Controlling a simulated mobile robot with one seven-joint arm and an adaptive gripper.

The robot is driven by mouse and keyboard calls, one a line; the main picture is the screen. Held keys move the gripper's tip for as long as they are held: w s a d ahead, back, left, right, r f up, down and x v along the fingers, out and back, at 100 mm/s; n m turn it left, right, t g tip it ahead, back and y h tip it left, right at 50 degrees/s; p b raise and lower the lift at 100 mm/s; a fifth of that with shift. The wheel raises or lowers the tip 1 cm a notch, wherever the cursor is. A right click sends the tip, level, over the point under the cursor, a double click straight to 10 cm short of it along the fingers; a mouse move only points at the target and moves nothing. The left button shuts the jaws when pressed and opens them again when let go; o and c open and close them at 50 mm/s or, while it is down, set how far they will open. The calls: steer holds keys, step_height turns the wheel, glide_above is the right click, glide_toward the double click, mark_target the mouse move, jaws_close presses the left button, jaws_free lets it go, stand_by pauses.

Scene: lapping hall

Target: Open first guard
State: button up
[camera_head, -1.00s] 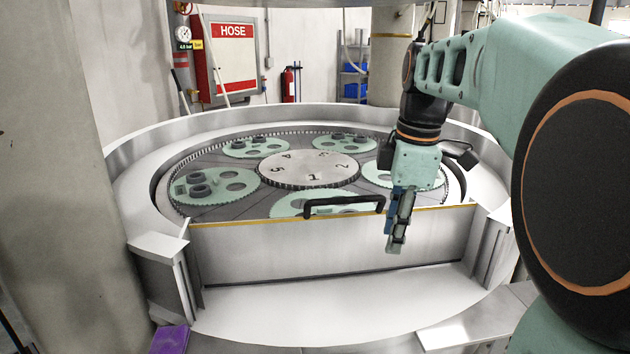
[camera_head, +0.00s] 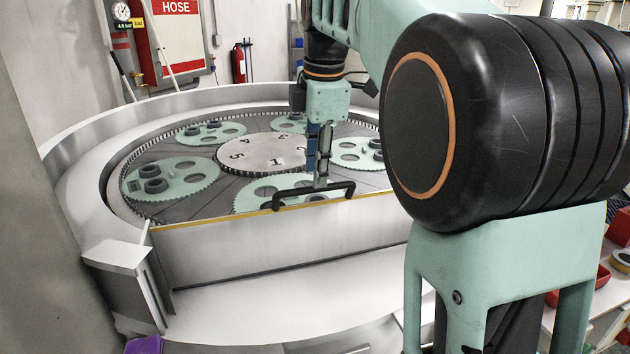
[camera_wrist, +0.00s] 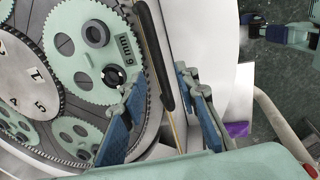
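The first guard (camera_head: 290,236) is a pale metal panel with a yellow top edge, standing upright across the front of the round lapping machine. A black bar handle (camera_head: 292,192) sits on its top edge. My gripper (camera_head: 321,182) points down at the handle, right of its middle. In the wrist view my gripper (camera_wrist: 158,80) has its two blue-padded fingers apart, with the black handle (camera_wrist: 158,60) running between them. I see no finger clearly pressing on the handle.
Behind the guard lie green toothed carrier discs (camera_head: 172,180) around a numbered centre plate (camera_head: 262,153). The machine's pale rim (camera_head: 75,205) curves around them. A purple object (camera_head: 144,345) lies at lower left. Red bins (camera_head: 603,278) stand at right.

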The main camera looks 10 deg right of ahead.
steer(key=shift+w+f, duration=0.15)
steer(key=shift+f, duration=0.65)
steer(key=shift+w+f, duration=0.15)
steer(key=shift+f, duration=0.65)
jaws_close()
